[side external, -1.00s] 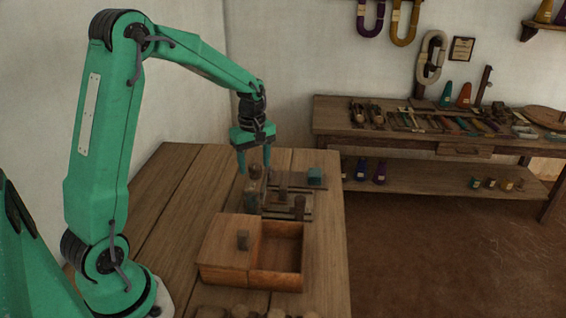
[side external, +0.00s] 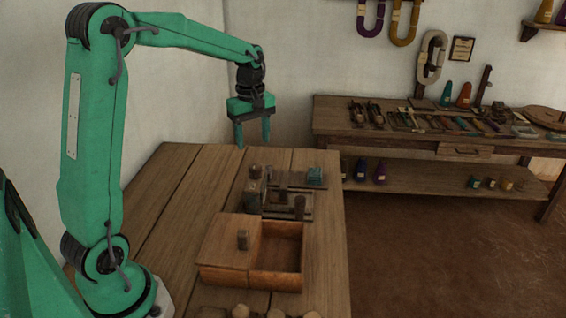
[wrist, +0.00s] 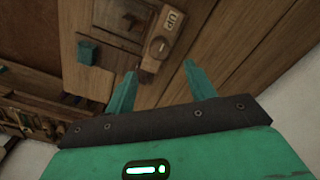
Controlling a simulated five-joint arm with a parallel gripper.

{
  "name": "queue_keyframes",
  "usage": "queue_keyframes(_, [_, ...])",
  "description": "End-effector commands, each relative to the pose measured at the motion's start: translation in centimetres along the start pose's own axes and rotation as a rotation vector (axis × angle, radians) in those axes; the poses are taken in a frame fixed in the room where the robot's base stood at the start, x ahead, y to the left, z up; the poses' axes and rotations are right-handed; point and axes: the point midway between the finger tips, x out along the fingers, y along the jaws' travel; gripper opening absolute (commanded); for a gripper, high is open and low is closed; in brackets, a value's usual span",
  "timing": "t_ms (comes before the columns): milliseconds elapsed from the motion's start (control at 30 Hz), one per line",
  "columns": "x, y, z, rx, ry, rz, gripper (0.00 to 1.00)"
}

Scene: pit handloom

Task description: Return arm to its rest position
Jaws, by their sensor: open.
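My gripper (side external: 253,133) is open and empty. It hangs pointing down in the air above the far part of the wooden table, clear of the small wooden fixture (side external: 285,205) below it. In the wrist view its two teal fingers (wrist: 158,80) are spread with nothing between them. A wooden piece marked "UP" (wrist: 163,45) lies beyond the fingertips there. A small teal block (side external: 315,175) sits on the table at the right of the fixture, and it also shows in the wrist view (wrist: 88,52).
A wooden box (side external: 275,282) with a partly covering lid (side external: 231,245) stands nearer on the table (side external: 165,220). A long bench (side external: 440,145) with several tools stands at the back right. The table's left side is clear, with a pale wall behind.

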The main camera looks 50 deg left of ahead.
Motion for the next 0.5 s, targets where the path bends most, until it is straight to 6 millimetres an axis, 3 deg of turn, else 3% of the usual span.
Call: queue_keyframes(500, [-0.66, -0.33, 0.66, 0.04, 0.007, 0.013, 0.55])
